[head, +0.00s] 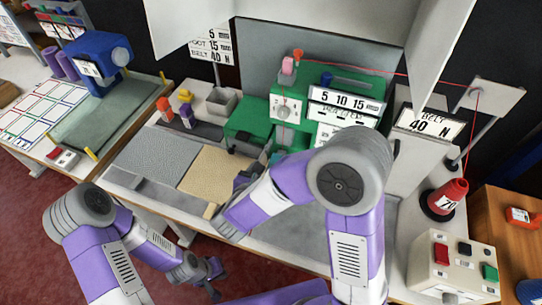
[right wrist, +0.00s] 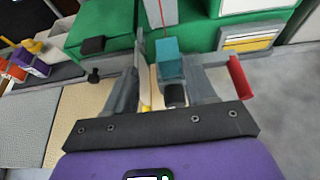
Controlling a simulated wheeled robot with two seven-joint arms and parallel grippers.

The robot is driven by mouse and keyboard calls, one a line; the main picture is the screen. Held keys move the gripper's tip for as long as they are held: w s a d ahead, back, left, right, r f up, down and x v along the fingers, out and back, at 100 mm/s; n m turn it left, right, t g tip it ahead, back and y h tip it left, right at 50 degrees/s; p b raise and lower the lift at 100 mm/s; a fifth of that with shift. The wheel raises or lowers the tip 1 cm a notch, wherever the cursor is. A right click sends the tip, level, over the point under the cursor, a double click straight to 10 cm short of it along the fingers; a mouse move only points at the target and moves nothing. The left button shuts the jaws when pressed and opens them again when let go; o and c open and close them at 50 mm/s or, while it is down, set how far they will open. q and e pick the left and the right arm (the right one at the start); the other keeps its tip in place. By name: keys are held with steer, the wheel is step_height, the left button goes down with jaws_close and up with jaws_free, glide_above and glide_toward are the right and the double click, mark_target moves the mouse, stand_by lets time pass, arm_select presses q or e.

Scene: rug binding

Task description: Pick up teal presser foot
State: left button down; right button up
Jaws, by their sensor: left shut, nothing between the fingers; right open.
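The teal presser foot (right wrist: 169,62) shows in the right wrist view as a teal block with a dark lower part, in front of the green sewing machine (right wrist: 98,26). My right gripper (right wrist: 163,78) is open, with one grey finger on each side of the foot. I cannot tell whether either finger touches it. My left gripper (head: 214,280) is shut and empty, low in front of the table.
Orange (head: 165,108) and purple-yellow (head: 186,108) pieces stand left of the machine, near a grey bin (head: 222,101). A red lever (right wrist: 240,77) is close to the right finger. A red thread cone (head: 449,194) and button box (head: 455,262) are at right.

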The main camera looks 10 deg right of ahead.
steer(key=shift+w+d+f, duration=0.25)
steer(key=shift+d, duration=0.35)
steer(key=b+x, duration=0.1)
steer(key=x, duration=0.4)
steer(key=shift+s+d+b, duration=0.1)
steer(key=shift+d+b, duration=0.15)
steer(key=shift+b, duration=0.1)
arm_select(q)
steer(key=shift+s+f, duration=0.4)
steer(key=shift+f, duration=0.45)
arm_select(e)
steer(key=shift+c, duration=0.4)
steer(key=c, duration=0.7)
